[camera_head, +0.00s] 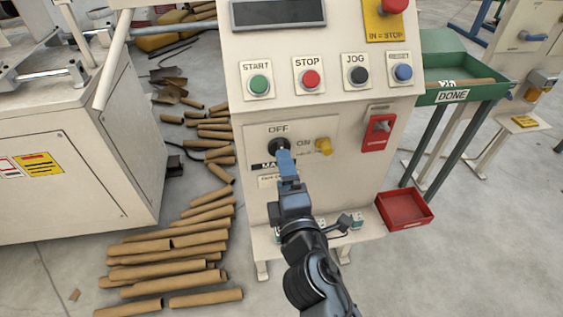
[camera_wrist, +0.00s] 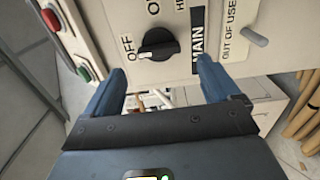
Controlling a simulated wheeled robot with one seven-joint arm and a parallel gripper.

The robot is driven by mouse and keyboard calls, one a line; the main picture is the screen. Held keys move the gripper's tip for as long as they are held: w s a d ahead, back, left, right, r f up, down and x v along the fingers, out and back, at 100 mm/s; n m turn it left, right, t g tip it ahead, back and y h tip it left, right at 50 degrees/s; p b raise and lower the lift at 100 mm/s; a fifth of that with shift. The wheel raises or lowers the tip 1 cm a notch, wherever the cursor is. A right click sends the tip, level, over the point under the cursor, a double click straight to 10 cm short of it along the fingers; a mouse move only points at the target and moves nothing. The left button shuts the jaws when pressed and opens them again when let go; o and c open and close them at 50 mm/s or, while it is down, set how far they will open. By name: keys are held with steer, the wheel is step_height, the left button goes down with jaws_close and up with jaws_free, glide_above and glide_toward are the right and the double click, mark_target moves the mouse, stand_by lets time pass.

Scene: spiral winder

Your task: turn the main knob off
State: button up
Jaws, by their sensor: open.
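The black main knob (camera_wrist: 158,43) is on the cream panel, between the OFF lettering and the MAIN label (camera_wrist: 198,40) in the wrist view. Its raised ridge runs roughly across the picture, with a small pale mark near the end on the OFF side. In the head view the knob (camera_head: 278,146) is partly hidden behind the blue fingers. My gripper (camera_wrist: 162,68) is open and empty, its two fingers apart with the knob beyond the gap. It also shows in the head view (camera_head: 286,158), close to the panel below the knob. I see no clear contact.
START (camera_head: 259,84), STOP (camera_head: 311,79) and JOG (camera_head: 359,75) buttons are above. A red switch (camera_head: 379,130) is further right. A grey toggle (camera_wrist: 255,37) is by the OUT OF USE label. Cardboard tubes (camera_head: 165,270) lie at left.

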steer(key=shift+v, duration=1.25)
steer(key=s+d+f+m+g+h+p, duration=0.1)
steer(key=s+d+m, duration=0.45)
steer(key=s, duration=0.35)
steer(key=s+d+f+m+g+p, duration=0.15)
steer(key=s+d+m, duration=0.25)
steer(key=s+d, duration=0.45)
steer(key=s+d+r+m+h+p, duration=0.1)
steer(key=s+d+r+m, duration=0.2)
steer(key=s, duration=0.4)
steer(key=s+d+r+m+h+p, duration=0.1)
steer(key=s+d+r+m, duration=0.2)
steer(key=s+r+m, duration=0.2)
steer(key=s+d+r+m+h+p, duration=0.1)
steer(key=s+d+r+m+h, duration=0.1)
steer(key=s, duration=0.7)
step_height(320, 180, up, 3)
steer(key=shift+s+d+r+m, duration=0.15)
steer(key=shift+s+d+m, duration=0.1)
steer(key=shift+d+m, duration=0.7)
steer(key=shift+c, duration=0.3)
